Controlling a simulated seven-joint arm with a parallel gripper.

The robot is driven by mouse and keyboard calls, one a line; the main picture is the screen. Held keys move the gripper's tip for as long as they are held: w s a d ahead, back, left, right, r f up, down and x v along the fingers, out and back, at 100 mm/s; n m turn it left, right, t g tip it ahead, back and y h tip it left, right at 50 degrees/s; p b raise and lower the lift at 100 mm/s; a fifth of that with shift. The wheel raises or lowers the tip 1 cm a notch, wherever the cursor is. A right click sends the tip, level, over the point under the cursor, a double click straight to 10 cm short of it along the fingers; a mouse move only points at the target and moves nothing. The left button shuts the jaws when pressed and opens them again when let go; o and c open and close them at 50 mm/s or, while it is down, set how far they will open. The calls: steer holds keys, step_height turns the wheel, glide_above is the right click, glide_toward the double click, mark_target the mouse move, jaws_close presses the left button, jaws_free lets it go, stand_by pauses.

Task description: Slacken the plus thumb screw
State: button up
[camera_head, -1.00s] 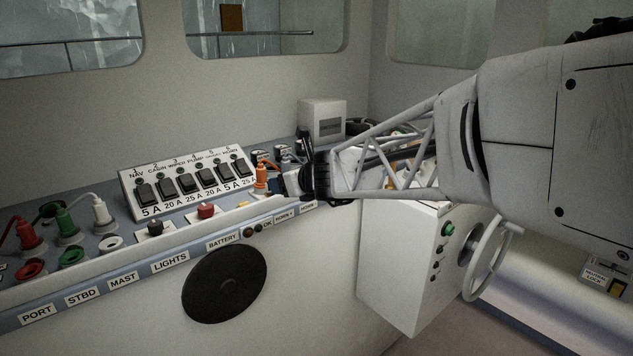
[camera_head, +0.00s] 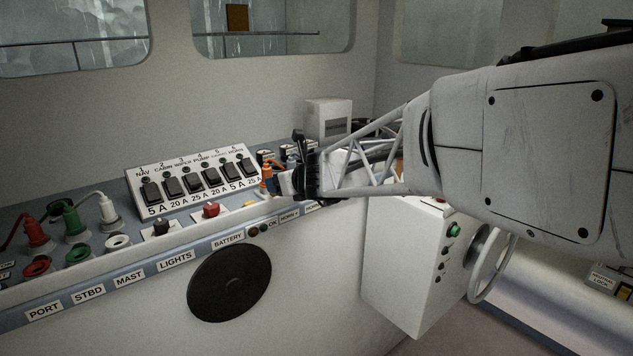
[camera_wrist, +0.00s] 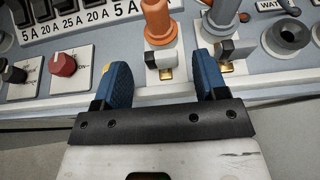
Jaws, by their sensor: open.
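My gripper (camera_wrist: 162,64) is open, with blue finger pads pointing at the panel in the wrist view. An orange fitting (camera_wrist: 157,24) stands on the panel just beyond and between the fingertips, with a small black-and-white block and brass plate at its foot. A grey fitting (camera_wrist: 224,12) with a similar block stands just beyond the right finger. I cannot tell which part is the plus thumb screw; no plus mark is readable in the wrist view. In the head view my gripper (camera_head: 292,182) is at the console's right part, beside the orange fitting (camera_head: 266,176), hiding what lies behind it.
The breaker switch panel (camera_head: 196,182) and a red knob (camera_head: 211,210) are left of my gripper; the red knob also shows in the wrist view (camera_wrist: 62,64). Coloured plugs stand farther left. A white box (camera_head: 328,120) stands behind. A steering wheel (camera_head: 492,267) is at the lower right.

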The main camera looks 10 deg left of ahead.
steer(key=shift+x, duration=1.8)
steer(key=c, duration=0.9)
steer(key=shift+n+g+y, duration=0.3)
steer(key=shift+n, duration=0.1)
steer(key=shift+n+g+y, duration=1.2)
steer(key=shift+n+g, duration=0.8)
steer(key=o, duration=0.9)
